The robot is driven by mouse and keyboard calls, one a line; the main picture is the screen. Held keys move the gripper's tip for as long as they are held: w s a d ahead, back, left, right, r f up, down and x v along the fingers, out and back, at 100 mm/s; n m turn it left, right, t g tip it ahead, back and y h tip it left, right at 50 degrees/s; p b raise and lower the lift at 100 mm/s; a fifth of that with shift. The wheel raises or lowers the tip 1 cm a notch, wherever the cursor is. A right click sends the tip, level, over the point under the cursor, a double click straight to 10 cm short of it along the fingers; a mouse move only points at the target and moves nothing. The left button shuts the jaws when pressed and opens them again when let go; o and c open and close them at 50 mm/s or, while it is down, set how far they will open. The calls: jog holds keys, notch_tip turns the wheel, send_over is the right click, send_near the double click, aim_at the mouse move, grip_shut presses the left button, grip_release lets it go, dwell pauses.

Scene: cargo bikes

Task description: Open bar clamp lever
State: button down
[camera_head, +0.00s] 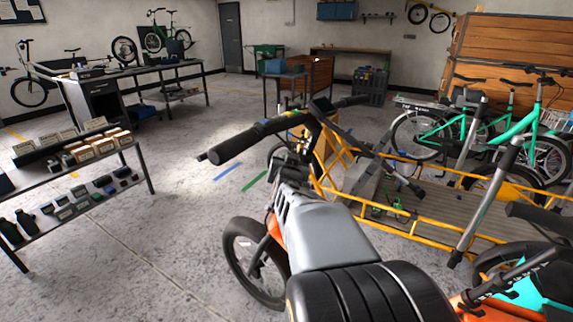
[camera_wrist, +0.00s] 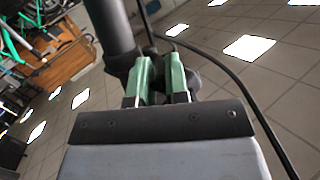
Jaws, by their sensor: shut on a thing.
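My gripper (camera_wrist: 160,72) shows in the wrist view as two green-padded fingers. They are close together on a small dark part between them, which looks like the bar clamp lever (camera_wrist: 156,66); the fingers hide most of it. A thick dark tube (camera_wrist: 110,38) stands just left of the fingers. In the head view, a cargo bike is in front with its black handlebar (camera_head: 285,130) above a grey body and black seat. I cannot make out the lever or my gripper in the head view.
A black cable (camera_wrist: 248,85) curves close on the right in the wrist view. The bike's yellow-railed cargo bed (camera_head: 440,225) lies ahead. Teal bikes (camera_head: 475,130) crowd the right side. A shelf of boxes (camera_head: 95,145) stands left, with open floor (camera_head: 165,215) between.

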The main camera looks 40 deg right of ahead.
jog(key=shift+w, duration=0.1)
dwell(0.6)
jog(key=c, duration=1.4)
grip_release()
jog(key=shift+d, duration=0.1)
jog(key=shift+c, duration=0.2)
